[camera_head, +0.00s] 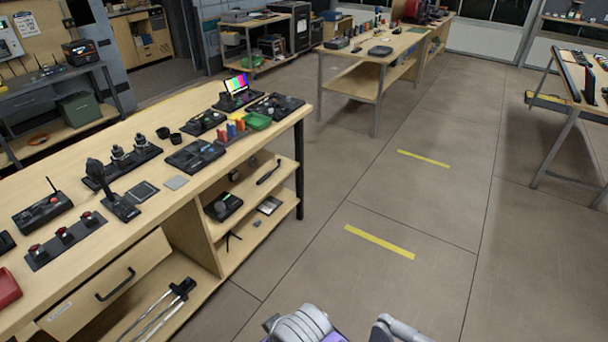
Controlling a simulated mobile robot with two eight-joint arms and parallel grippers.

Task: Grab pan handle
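No part is clearly recognisable as the pan handle. A black joystick-like grip (99,176) stands upright on a black base on the wooden workbench (30,258) at left. A thin black rod-like item (269,172) lies on the bench's open upper shelf. A tripod (170,307) with silver legs and a black head lies on the low shelf below; any handle on it is too small to make out. Rounded grey parts of my own body show at the bottom edge. Neither gripper is visible.
The bench top carries control boxes, a small colour-bar monitor (237,84) and a green tray (258,121). A drawer (108,284) with a black handle is below. Open floor with yellow strips (379,242) lies to the right. Another table (371,55) stands behind.

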